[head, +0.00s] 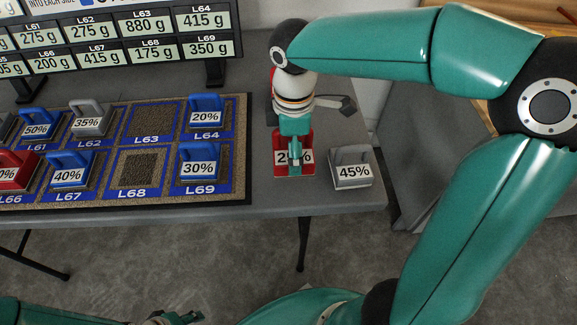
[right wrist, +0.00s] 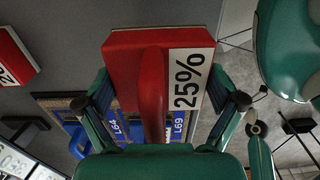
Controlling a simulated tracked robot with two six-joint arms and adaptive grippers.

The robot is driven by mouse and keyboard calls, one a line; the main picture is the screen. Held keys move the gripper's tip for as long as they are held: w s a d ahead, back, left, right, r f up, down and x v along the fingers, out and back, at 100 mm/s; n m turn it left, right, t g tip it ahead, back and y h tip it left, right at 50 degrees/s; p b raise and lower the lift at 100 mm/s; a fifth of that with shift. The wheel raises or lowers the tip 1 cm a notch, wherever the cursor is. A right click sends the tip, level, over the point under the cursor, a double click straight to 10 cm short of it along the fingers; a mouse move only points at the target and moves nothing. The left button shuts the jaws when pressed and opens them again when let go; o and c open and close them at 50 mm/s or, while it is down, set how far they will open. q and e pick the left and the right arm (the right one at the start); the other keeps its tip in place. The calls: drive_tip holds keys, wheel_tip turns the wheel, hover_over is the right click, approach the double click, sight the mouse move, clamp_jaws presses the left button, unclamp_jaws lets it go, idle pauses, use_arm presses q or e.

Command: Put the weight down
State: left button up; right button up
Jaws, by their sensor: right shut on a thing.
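My right gripper (head: 295,146) is shut on the handle of a red weight (head: 283,170) marked 25%, over the grey table right of the tray. In the right wrist view the weight (right wrist: 135,60) sits between both fingers, label facing up. I cannot tell whether its base touches the table. The slotted tray (head: 240,192) holds several blue, grey and red weights; slots L63 (head: 152,122) and L68 (head: 138,168) are empty. My left gripper (head: 178,318) shows only partly at the bottom edge; its jaws are unclear.
A grey 45% weight (head: 350,168) stands close right of the held weight. Another red weight (right wrist: 14,58) shows in the wrist view. A board of gram readings (head: 110,45) stands behind the tray. The table's front edge (head: 330,210) is close.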

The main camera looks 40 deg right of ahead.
drive_tip(key=shift+f+b, duration=0.5)
drive_tip(key=shift+f, duration=2)
drive_tip(key=o, duration=1.3)
drive_tip(key=shift+f, duration=0.15)
drive_tip(key=shift+o, duration=0.2)
wheel_tip(320, 180, up, 12)
drive_tip(key=p, duration=0.2)
drive_tip(key=shift+p, duration=0.4)
